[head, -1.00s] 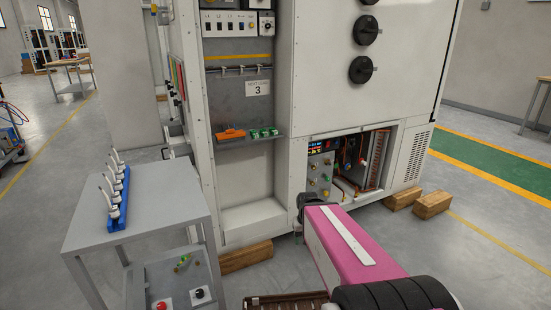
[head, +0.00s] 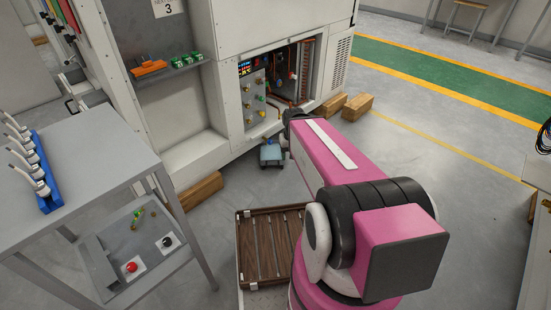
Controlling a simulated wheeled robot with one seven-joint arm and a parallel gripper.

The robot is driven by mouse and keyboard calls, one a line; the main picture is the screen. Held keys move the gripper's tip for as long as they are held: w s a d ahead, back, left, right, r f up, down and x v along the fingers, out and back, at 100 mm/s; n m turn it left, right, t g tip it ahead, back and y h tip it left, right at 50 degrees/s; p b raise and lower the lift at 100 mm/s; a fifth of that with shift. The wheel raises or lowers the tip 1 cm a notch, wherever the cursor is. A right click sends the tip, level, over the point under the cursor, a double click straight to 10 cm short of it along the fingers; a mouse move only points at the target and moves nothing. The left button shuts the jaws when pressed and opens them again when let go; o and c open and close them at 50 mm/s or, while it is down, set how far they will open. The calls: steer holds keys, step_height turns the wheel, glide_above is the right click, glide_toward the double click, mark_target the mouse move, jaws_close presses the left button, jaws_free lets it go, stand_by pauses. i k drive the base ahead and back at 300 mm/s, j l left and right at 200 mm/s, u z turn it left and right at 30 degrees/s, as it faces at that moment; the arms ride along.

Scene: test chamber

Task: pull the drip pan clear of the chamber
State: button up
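The chamber is the tall white cabinet (head: 232,105), with an open low bay (head: 272,90) at its base. A small blue-grey, flat-topped thing (head: 270,154) shows low in front of the bay. It has dark parts at its lower corners. I cannot tell from its shape whether it is the drip pan. No other thing in view is clearly the pan. My pink arm reaches toward the bay and ends in a dark joint close to it. I cannot make out my gripper's fingers; the arm hides what lies behind it.
A grey cart (head: 88,150) with a blue rack (head: 32,173) of white-handled tools stands at the left. A wooden block (head: 200,190) lies below the chamber's left side. More wooden blocks (head: 357,107) lie at its right. The floor to the right is open.

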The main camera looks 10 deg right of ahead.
mark_target(270, 155)
steer(key=i+l, duration=0.3)
steer(key=l, duration=0.15)
steer(key=i+l, duration=0.3)
steer(key=l, duration=0.15)
steer(key=i+l, duration=0.3)
steer(key=l, duration=0.15)
steer(key=i+l, duration=0.3)
steer(key=l, duration=0.2)
steer(key=i+l, duration=0.3)
steer(key=l, duration=0.15)
steer(key=i+l, duration=0.3)
steer(key=l, duration=0.15)
steer(key=i+l+u, duration=0.15)
steer(key=u, duration=1.7)
steer(key=k+j, duration=0.05)
steer(key=j, duration=0.05)
